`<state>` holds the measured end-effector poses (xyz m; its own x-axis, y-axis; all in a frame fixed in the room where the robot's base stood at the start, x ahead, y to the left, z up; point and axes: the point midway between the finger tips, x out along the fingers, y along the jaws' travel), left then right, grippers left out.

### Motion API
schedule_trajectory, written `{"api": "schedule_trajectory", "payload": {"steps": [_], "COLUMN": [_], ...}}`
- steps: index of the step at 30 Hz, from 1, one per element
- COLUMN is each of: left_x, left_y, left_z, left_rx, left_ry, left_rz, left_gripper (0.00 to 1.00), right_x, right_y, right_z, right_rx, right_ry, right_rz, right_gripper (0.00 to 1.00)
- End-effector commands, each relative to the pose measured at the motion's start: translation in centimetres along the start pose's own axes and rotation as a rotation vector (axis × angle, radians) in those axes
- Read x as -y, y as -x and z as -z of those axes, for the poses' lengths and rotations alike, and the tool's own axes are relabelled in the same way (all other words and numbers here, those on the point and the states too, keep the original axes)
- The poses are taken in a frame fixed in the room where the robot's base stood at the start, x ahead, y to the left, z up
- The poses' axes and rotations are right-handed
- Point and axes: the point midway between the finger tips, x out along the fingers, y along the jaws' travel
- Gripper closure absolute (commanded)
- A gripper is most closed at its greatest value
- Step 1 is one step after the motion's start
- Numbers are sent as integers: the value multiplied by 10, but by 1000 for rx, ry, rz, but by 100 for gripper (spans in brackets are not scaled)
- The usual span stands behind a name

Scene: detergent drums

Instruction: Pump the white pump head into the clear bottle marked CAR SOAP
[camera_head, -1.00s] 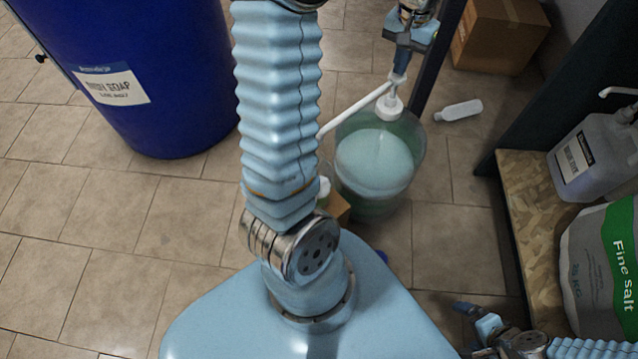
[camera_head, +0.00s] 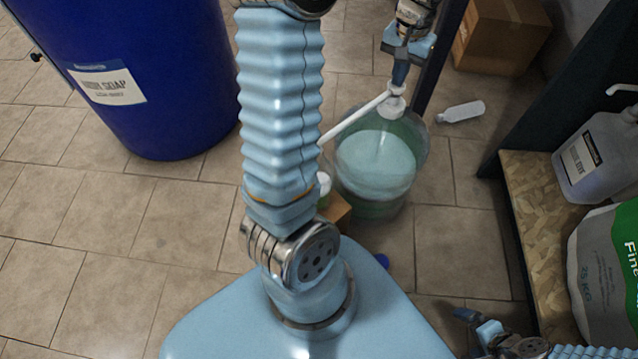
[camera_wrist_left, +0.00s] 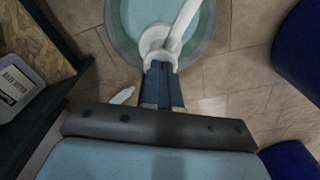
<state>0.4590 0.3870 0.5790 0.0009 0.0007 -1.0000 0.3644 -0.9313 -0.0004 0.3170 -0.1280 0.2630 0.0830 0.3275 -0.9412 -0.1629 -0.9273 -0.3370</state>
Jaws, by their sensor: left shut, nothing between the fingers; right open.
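The white pump head (camera_head: 393,103) sits on top of a clear drum (camera_head: 362,195) holding pale green liquid. Its white spout (camera_head: 352,120) slants down to the left, toward a small bottle with a white top (camera_head: 323,183) that is mostly hidden behind my arm; I cannot read its label. My left gripper (camera_head: 400,78) is shut and empty, its fingertips down on the pump head. In the left wrist view the shut fingers (camera_wrist_left: 161,72) meet the pump head (camera_wrist_left: 157,42). My right gripper (camera_head: 468,318) is open and empty at the lower right.
The small bottle stands by a cardboard box (camera_head: 337,208). A blue drum (camera_head: 160,110) stands at left. A shelf (camera_head: 520,200) at right bears a jug (camera_head: 592,160) and a salt sack (camera_head: 605,265). A white bottle (camera_head: 461,111) lies on the floor near a carton (camera_head: 497,35).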

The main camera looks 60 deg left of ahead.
Motion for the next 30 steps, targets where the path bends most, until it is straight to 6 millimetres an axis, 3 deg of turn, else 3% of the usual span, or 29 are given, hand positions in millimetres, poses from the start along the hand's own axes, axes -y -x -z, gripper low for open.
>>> {"api": "schedule_trajectory", "payload": {"steps": [16, 30], "left_x": [0, 0], "left_y": [54, 55], "left_z": [0, 0], "left_rx": [2, 1], "left_ry": [-1, 0], "left_rz": [0, 0], "left_gripper": [100, 100], "right_x": [16, 16], "right_y": [43, 43], "right_z": [1, 1], "right_rx": [0, 0], "right_ry": [0, 0], "right_rz": [0, 0], "right_gripper": [0, 0]}}
